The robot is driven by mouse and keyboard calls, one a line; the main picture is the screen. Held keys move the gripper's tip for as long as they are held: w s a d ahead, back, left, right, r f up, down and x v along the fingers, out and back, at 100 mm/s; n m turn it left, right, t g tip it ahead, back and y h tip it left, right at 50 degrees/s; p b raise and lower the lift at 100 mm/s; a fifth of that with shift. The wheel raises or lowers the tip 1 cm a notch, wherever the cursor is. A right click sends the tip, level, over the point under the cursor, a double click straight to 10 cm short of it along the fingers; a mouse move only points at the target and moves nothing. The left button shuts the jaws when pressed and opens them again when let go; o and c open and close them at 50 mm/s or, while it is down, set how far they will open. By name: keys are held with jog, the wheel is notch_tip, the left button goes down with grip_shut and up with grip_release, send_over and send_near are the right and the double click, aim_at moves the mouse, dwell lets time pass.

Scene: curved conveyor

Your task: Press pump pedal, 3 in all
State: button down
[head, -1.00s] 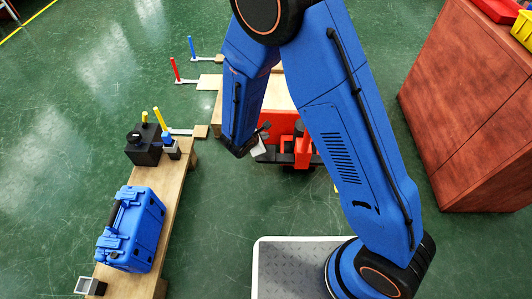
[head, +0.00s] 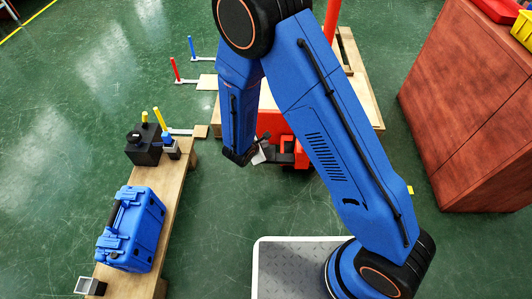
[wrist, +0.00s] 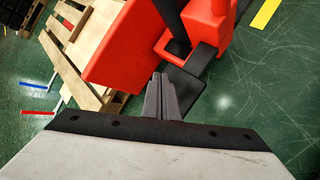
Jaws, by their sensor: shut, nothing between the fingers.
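The red pump unit (wrist: 205,25) fills the upper middle of the wrist view, and part of it shows behind my arm in the head view (head: 272,122). A flat black pedal (wrist: 187,88) juts from its base toward my gripper. My gripper (wrist: 160,80) is shut and empty. Its fingertips overlap the pedal's left edge in the wrist view; I cannot tell whether they touch it. In the head view my gripper (head: 260,156) is low beside the pump, and my arm hides much of the unit.
A wooden pallet (wrist: 88,45) lies beside the pump. A bench with a blue case (head: 130,230) and a black box (head: 143,145) stands at left. A reddish-brown cabinet (head: 470,110) stands at right. Green floor (head: 225,215) is clear between bench and pump.

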aim_at(268, 148)
jog(key=shift+f, duration=1.5)
jog(key=shift+f, duration=0.2)
dwell(0.9)
jog(key=shift+f, duration=0.25)
jog(key=shift+f, duration=1.5)
dwell(2.0)
dwell(0.3)
jog(key=shift+r, duration=1.95)
